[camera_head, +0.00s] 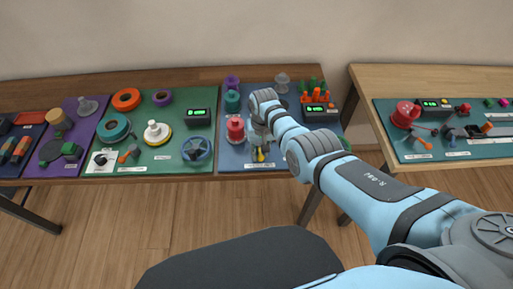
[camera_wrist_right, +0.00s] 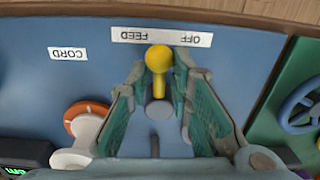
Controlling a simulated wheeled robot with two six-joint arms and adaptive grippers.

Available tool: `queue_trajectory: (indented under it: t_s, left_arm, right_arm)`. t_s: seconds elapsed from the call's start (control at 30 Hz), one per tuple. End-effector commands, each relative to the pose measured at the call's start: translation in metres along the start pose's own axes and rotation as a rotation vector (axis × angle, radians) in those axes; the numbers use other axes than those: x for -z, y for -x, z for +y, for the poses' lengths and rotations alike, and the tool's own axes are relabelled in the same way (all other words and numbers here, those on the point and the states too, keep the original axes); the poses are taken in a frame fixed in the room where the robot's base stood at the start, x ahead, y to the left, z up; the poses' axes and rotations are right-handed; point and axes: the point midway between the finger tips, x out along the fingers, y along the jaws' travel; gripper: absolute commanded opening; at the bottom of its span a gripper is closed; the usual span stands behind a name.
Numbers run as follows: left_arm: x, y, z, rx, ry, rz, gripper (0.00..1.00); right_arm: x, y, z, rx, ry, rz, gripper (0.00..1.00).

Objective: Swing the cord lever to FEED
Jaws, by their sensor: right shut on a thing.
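The cord lever (camera_wrist_right: 158,60) has a yellow ball knob on a short stem and stands on the blue panel (camera_wrist_right: 40,100). In the wrist view its knob lies about midway between the words FEED and OFF on the white label (camera_wrist_right: 162,37). My right gripper (camera_wrist_right: 160,84) is shut on the lever, its green-padded fingers on either side of the stem below the knob. In the head view my right gripper (camera_head: 259,143) hangs over the blue panel, and the yellow knob (camera_head: 260,155) shows at its tips. My left gripper is not in view.
In the head view a red spool (camera_head: 235,129) stands just left of the gripper. Green panels with several fixtures lie on both sides.

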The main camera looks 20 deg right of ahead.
Motion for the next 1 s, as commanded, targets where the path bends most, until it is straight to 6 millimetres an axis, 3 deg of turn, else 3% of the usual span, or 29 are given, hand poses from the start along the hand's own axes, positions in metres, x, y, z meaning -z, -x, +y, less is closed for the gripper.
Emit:
queue_trajectory:
  t_s: [0.5, 1.0]
  left_arm:
    - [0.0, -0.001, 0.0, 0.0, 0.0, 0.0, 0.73]
    - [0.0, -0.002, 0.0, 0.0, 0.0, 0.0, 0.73]
  right_arm:
    - [0.003, -0.001, 0.017, -0.002, 0.403, -0.014, 0.0]
    - [0.005, 0.0, 0.021, -0.002, 0.512, -0.017, 0.0]
